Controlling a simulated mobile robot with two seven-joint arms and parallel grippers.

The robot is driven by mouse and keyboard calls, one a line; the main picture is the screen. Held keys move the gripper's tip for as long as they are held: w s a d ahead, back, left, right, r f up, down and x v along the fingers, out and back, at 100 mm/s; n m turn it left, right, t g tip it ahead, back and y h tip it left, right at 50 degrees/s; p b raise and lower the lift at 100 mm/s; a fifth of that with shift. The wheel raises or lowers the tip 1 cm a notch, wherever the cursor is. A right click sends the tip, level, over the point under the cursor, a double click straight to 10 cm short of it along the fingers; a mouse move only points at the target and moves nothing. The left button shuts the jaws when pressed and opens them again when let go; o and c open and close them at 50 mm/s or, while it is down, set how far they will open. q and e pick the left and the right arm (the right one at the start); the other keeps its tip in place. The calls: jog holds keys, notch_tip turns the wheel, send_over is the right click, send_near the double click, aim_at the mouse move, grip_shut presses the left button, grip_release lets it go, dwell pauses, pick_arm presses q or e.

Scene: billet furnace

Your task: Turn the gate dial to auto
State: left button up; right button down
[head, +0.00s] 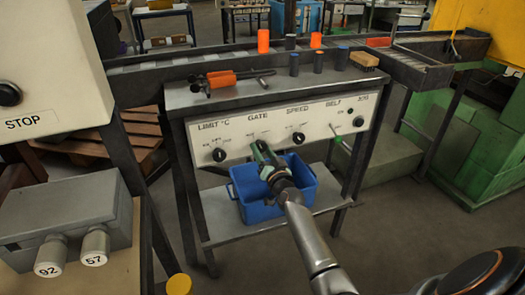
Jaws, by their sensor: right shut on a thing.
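A white control panel (240,130) on the front of a grey bench carries the labels LIMIT °C, GATE, SPEED, BELT and a small one at the right end. My right gripper (260,150), with green fingers, reaches the panel below the GATE label. It is shut on the gate dial, which the fingers and wrist hide, so its pointer and setting cannot be read. The black limit dial (219,155) is left of the gripper and the black speed dial (298,137) is right of it. My left gripper is not in view.
A blue bin (250,208) stands on the lower shelf beneath my right wrist. Orange and dark cylinders and a wooden-handled brush (364,60) stand or lie on the bench top. A grey box (65,220) and a STOP panel (45,80) occupy the left.

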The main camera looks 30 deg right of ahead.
jog(key=m, duration=0.6)
jog(key=shift+a+p, duration=0.1)
jog(key=shift+p, duration=0.2)
jog(key=m, duration=0.5)
jog(key=shift+r+m, duration=0.1)
jog(key=shift+m, duration=0.3)
jog(key=shift+c, duration=1.5)
grip_release()
jog(key=shift+r, duration=0.1)
jog(key=shift+s+a, duration=0.2)
jog(key=shift+s, duration=0.3)
jog(key=p+v, duration=0.2)
jog(key=v, duration=0.9)
jog(key=shift+s, duration=0.25)
